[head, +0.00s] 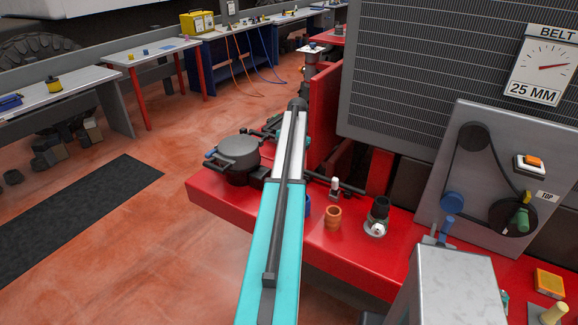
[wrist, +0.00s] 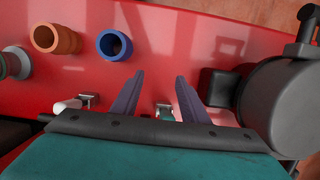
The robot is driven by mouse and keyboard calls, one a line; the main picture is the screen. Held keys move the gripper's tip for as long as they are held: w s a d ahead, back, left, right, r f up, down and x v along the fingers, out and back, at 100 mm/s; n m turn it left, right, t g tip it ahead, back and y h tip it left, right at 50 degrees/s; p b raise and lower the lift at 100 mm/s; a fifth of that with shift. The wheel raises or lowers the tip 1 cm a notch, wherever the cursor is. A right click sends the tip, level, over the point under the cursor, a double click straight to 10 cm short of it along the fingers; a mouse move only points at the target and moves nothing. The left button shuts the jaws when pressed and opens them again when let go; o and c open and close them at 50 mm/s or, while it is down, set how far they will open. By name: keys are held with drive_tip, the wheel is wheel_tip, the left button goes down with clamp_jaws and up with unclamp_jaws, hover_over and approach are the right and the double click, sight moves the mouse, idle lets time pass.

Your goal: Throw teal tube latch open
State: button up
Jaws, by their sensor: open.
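A small teal latch part (wrist: 166,113) with a pale metal end shows in the wrist view, between the lower parts of my gripper's fingers. My gripper (wrist: 160,77) is open, with a dark finger on either side of it and clear space between the tips. I cannot tell whether either finger touches the latch. The lower end of the latch is hidden behind my gripper's body. In the head view my own arm covers this spot, so the latch cannot be made out there.
A black lidded pot (head: 238,158) stands close right of my gripper in the wrist view (wrist: 285,100). A blue tube (wrist: 115,45), an orange tube (wrist: 56,39) and a white-handled latch (wrist: 74,104) lie to its left. The red bench (wrist: 180,35) is bare beyond the fingertips.

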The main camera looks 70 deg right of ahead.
drive_tip(key=s+a+r, duration=0.1)
drive_tip(key=s+a, duration=0.2)
drive_tip(key=a, duration=0.7)
drive_tip(key=shift+s+a, duration=0.15)
drive_tip(key=shift+a, duration=0.05)
idle(0.8)
